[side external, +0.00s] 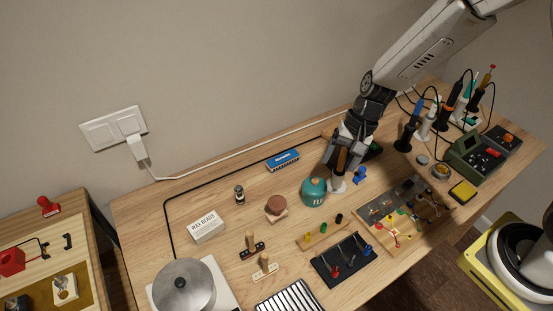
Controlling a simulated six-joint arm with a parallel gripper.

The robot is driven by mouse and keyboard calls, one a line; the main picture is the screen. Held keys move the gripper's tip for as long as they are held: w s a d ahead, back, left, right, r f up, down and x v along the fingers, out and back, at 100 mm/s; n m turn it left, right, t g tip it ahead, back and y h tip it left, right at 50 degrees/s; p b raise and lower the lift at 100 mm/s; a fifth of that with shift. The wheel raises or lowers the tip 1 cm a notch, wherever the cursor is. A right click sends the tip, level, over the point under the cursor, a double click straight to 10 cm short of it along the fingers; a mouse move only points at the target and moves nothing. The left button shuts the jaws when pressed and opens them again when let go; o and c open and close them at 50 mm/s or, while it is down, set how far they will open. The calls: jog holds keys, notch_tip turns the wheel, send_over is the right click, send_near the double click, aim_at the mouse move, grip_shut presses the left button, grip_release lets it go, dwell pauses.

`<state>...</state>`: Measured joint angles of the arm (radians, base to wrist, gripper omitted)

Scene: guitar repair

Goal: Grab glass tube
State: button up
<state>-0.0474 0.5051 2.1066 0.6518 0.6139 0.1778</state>
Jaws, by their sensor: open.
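No object is plainly a glass tube at this size. A small upright dark and silvery cylinder (239,195) stands on the wooden table left of centre and may be it, but I cannot tell. My gripper (338,168) is open and points down over the table, right of the teal round pot. A brown upright handle (342,159) shows between or behind its fingers, above a white base (337,185). I cannot tell whether the fingers touch it. My gripper is well to the right of the small cylinder.
Close to my gripper are the teal pot (314,192), a blue piece (360,175) and a blue box (283,160). Upright tools in stands (430,122) are at the right. A wax box (208,226) and metal pan (184,287) are at the left.

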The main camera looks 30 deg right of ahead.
aim_at(242, 187)
jog(key=w+a+f+m+t+y, duration=0.1)
jog(key=w+a+f+m+y, duration=0.2)
jog(key=w+a+f+m, duration=0.1)
jog(key=w+a+f+m+t+y, duration=0.1)
jog(key=w+a+f+m+y, duration=0.2)
jog(key=w+a+f+m, duration=0.1)
jog(key=w+a+f+m+t+y, duration=0.1)
jog(key=w+a+f+m+y, duration=0.2)
jog(key=w+a+f+m, duration=0.2)
jog(key=shift+w+a+f+t, duration=0.15)
jog(key=shift+w+a+f, duration=0.1)
jog(key=shift+w, duration=0.3)
jog(key=shift+w+a+f+t, duration=0.15)
jog(key=shift+w+a+f, duration=0.1)
jog(key=shift+w, duration=0.25)
jog(key=shift+x, duration=3.85)
jog(key=shift+s, duration=0.15)
jog(key=c, duration=1)
jog(key=shift+r, duration=0.2)
